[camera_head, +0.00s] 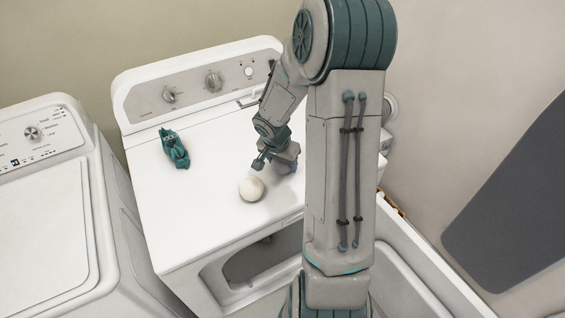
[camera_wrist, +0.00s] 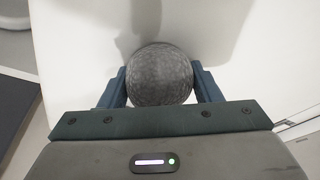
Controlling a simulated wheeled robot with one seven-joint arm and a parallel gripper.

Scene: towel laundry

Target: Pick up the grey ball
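A grey ball (camera_wrist: 160,76) with a mottled surface sits between the two blue fingers of my gripper (camera_wrist: 160,85) in the wrist view. The fingers stand on either side of it, with at most a thin gap, and look open around it. In the head view my gripper (camera_head: 275,163) points down at the right part of the white washer top (camera_head: 215,160). There the grey ball cannot be made out clearly behind my gripper and arm. An off-white ball (camera_head: 251,189) lies on the washer top just in front and left of my gripper.
A teal figurine-like object (camera_head: 174,148) lies at the left of the washer top. A control panel with knobs (camera_head: 200,83) runs along the back. Another white machine (camera_head: 50,200) stands at the left. The washer top between figurine and off-white ball is clear.

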